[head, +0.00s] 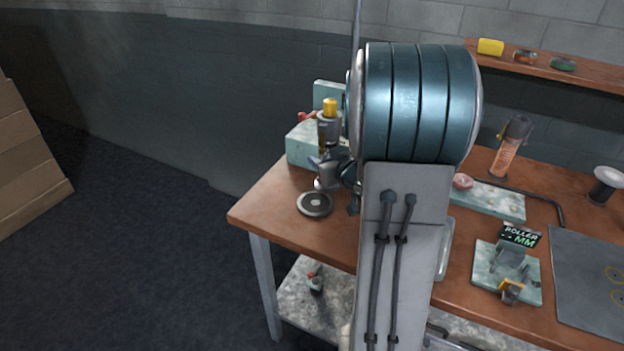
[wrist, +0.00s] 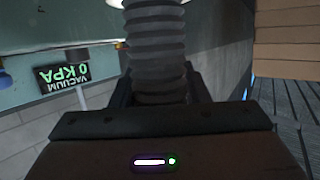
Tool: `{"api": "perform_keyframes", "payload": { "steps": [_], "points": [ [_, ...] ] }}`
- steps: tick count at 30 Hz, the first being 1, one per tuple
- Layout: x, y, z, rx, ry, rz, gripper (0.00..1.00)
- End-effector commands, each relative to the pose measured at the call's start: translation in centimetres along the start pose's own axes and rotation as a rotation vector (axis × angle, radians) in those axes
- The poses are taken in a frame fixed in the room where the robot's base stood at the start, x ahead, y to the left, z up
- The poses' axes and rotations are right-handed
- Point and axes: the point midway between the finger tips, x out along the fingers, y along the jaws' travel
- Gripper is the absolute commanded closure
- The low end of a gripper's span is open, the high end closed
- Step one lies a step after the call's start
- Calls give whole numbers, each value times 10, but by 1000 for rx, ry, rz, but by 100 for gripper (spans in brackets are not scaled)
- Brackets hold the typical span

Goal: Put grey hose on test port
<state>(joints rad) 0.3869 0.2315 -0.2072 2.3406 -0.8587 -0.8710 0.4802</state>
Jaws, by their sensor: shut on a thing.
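The grey corrugated hose (wrist: 157,50) stands between my gripper's fingers (wrist: 158,88) in the wrist view, and the gripper is shut on it. The hose runs up to the top edge, where a pale rounded part (wrist: 135,3) shows; I cannot tell whether they touch. A sign reading "VACUUM 0 KPA" (wrist: 62,77) shows upside down at the left. In the head view my arm hides most of the gripper and hose. A pale green stand (head: 303,145) with a yellow-topped grey cylinder (head: 329,125) is beside the arm. I cannot clearly identify the test port.
The wooden bench (head: 275,215) carries a round dark disc (head: 315,204) near its left end. On the right are a roller gauge (head: 510,262), an orange bottle (head: 508,148) and a grey mat (head: 590,285). A wall shelf (head: 600,72) holds small rolls.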

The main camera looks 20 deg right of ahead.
Motion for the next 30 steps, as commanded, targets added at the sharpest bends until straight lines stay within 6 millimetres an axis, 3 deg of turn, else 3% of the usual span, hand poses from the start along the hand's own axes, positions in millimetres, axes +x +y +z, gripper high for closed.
{"api": "perform_keyframes", "payload": {
  "steps": [3,7,18,30],
  "points": [
    [14,-17,8,0,0,-4,92],
    [20,-25,10,-1,2,-2,92],
    [32,-26,47,0,0,-1,92],
    [33,-26,52,-2,3,-1,92]
  ]
}}
